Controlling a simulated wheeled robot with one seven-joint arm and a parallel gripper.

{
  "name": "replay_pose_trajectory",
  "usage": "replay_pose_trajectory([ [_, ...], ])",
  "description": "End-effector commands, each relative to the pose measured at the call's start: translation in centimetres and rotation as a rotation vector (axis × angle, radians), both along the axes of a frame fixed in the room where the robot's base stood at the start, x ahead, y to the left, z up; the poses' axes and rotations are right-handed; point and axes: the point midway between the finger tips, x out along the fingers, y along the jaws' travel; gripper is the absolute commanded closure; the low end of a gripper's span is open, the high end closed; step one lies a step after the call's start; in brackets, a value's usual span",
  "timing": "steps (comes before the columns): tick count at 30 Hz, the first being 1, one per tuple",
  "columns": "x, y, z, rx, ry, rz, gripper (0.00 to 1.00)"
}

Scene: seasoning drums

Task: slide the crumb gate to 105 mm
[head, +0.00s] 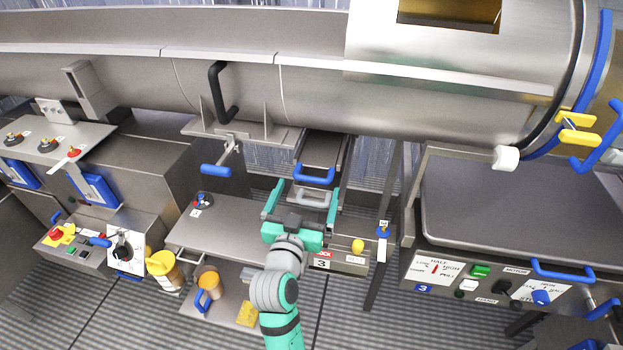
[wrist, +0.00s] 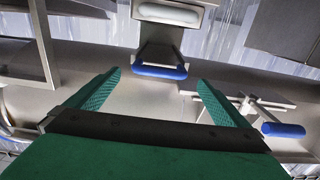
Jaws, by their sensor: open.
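A metal slide (head: 325,147) with a blue bar handle (head: 314,175) sits under the drum; it looks like the crumb gate, though no label on it is readable. The blue handle also shows in the wrist view (wrist: 160,72). A grey handle (head: 310,196) sits just below it and shows in the wrist view (wrist: 170,14). My gripper (head: 302,200) is open, its teal fingers spread to either side of the grey handle in the head view. In the wrist view the blue handle lies between and slightly beyond the fingertips (wrist: 158,80). Contact cannot be told. No millimetre scale is readable.
A blue-tipped lever (head: 216,170) hangs left of the slide. A grey worktop (head: 235,222) lies left of my arm. A yellow knob (head: 358,245) and a post (head: 383,240) stand right.

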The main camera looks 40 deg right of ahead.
Motion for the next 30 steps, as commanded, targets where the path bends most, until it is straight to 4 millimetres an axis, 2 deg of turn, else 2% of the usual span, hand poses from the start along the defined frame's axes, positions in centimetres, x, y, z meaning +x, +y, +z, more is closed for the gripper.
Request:
replay_pose_trajectory([
  [3, 1.4, -1.7, 0.0, 0.001, -0.001, -0.002, 0.00],
  [9, 3.0, -3.5, 0.0, 0.000, 0.001, -0.001, 0.00],
  [22, 3.6, -4.2, 0.0, 0.000, 0.000, 0.001, 0.00],
  [23, 3.6, -4.2, 0.0, 0.000, 0.000, 0.001, 0.02],
  [27, 3.6, -4.2, 0.0, 0.000, 0.000, 0.001, 0.36],
  [30, 3.6, -4.2, 0.0, 0.000, 0.000, 0.001, 0.56],
])
